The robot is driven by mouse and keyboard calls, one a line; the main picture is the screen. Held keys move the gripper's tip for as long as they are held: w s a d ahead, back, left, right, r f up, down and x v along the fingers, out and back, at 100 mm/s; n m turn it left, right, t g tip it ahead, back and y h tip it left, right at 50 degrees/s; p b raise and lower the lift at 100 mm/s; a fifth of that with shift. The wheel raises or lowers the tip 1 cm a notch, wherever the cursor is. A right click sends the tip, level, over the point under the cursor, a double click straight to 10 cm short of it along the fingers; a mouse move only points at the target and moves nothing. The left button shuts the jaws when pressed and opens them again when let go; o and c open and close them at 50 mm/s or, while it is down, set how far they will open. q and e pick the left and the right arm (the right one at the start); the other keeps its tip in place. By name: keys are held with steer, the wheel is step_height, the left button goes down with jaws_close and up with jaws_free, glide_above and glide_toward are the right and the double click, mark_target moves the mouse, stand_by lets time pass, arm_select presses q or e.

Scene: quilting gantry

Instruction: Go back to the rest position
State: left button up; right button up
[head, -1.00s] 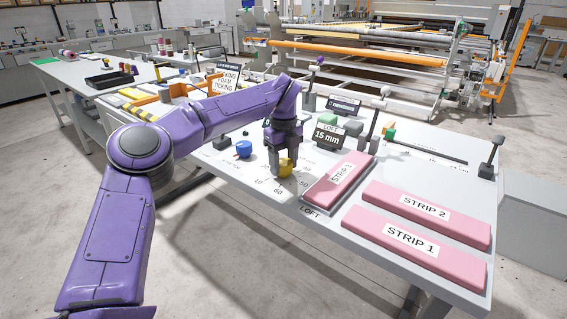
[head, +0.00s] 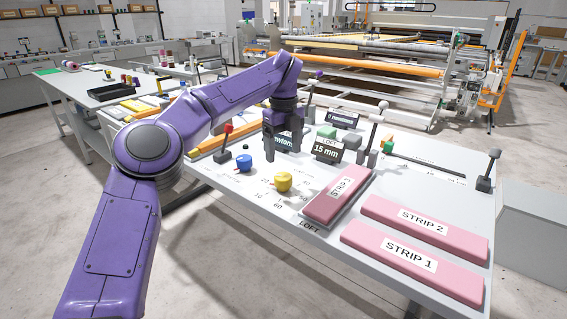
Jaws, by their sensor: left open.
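My left gripper (head: 284,150) hangs above the light grey panel table, just behind a yellow knob (head: 284,182). It is open and apart from the knob, with nothing visible between its fingers. The yellow knob sits on a printed dial marked with numbers, near the word LOFT. A blue knob (head: 244,163) stands to its left. A small display (head: 327,150) behind and to the right reads 15 mm. Another display is partly hidden by the gripper. My right gripper is not in view.
Pink pads labelled STRIP 1 (head: 442,277), STRIP 2 (head: 460,230) and STRIP 3 (head: 325,208) lie on the table's right half. Upright levers stand around, including a red-topped one (head: 226,137) left of the gripper. A quilting machine (head: 370,67) stands behind.

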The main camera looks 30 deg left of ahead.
arm_select(q)
steer(key=shift+r, duration=0.75)
